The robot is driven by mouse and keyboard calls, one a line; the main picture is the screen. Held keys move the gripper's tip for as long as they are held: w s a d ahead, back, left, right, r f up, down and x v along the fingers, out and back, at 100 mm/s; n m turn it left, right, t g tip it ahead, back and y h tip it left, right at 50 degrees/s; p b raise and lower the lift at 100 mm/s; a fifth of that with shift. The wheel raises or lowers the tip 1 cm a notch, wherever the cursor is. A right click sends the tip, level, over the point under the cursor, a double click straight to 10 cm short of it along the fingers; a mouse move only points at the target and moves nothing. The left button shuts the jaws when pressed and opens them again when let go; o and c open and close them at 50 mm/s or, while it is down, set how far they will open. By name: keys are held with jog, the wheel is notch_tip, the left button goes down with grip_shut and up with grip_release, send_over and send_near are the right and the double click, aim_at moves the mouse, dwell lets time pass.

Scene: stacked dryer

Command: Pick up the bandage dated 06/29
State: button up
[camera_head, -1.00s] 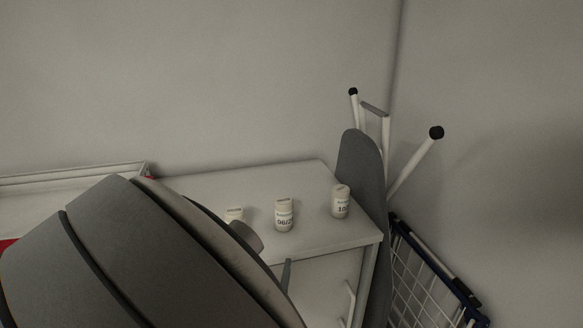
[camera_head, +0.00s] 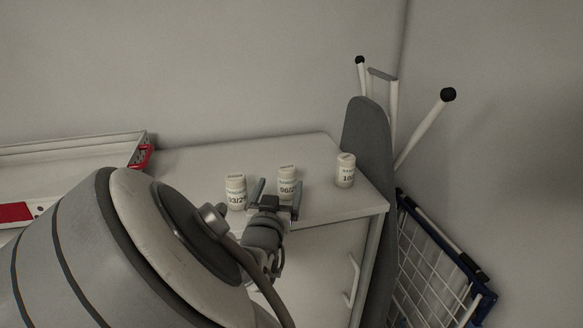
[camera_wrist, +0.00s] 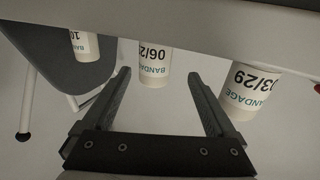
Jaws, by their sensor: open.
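The bandage marked 06/2, its last digit not readable (camera_head: 287,176), is a white cylindrical container standing on the white cabinet top. It also shows in the wrist view (camera_wrist: 155,64), between and just beyond the fingertips. My gripper (camera_head: 279,185) is open and empty, in front of this container with its fingers spread to either side of the lower part. In the wrist view, my gripper (camera_wrist: 158,74) has its two fingers apart. I cannot tell whether either finger touches the container.
A bandage marked 03/29 (camera_head: 236,192) stands close to the left finger. Another, its label starting with 10 (camera_head: 345,170), stands to the right. A tray with a red handle (camera_head: 142,156) lies at left. An ironing board (camera_head: 366,150) and a wire rack (camera_head: 436,262) are at right.

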aim_at(285, 183)
jog(key=w+b, duration=0.1)
jog(key=w+d+b, duration=0.1)
jog(key=w, duration=0.2)
jog(key=shift+w+d+f+b, duration=0.2)
jog(key=shift+f+b, duration=0.1)
jog(key=shift+b, duration=0.1)
jog(key=shift+w+r, duration=0.1)
jog(key=shift+w, duration=0.3)
jog(key=c, duration=1.4)
